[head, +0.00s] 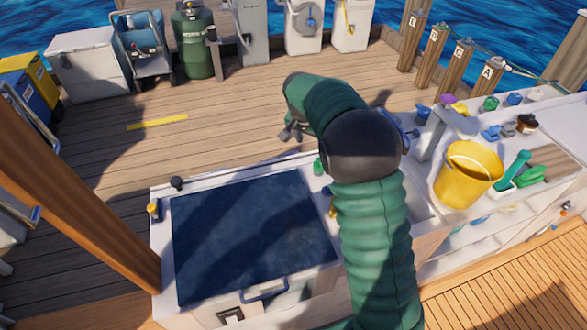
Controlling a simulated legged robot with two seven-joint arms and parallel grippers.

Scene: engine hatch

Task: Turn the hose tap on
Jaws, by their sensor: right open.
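My right arm, in a green ribbed sleeve, rises from the bottom of the head view and bends left over the counter. My right gripper (290,132) shows as small dark fingers below the end of the sleeve, open, above the deck beyond the counter. A small green knob or fitting (318,166) stands on the counter edge beside the arm. A pale tap-like spout (440,130) stands right of the arm, with blue and purple pieces near its top. I cannot tell which fitting is the hose tap; the arm hides part of the counter. My left gripper is out of view.
A dark blue hatch panel (245,235) with a blue handle (264,290) covers the counter's left part. A yellow bucket (468,175) and green brushes (515,170) are at right. A wooden post (75,150) stands at left. The deck (240,120) beyond is mostly clear.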

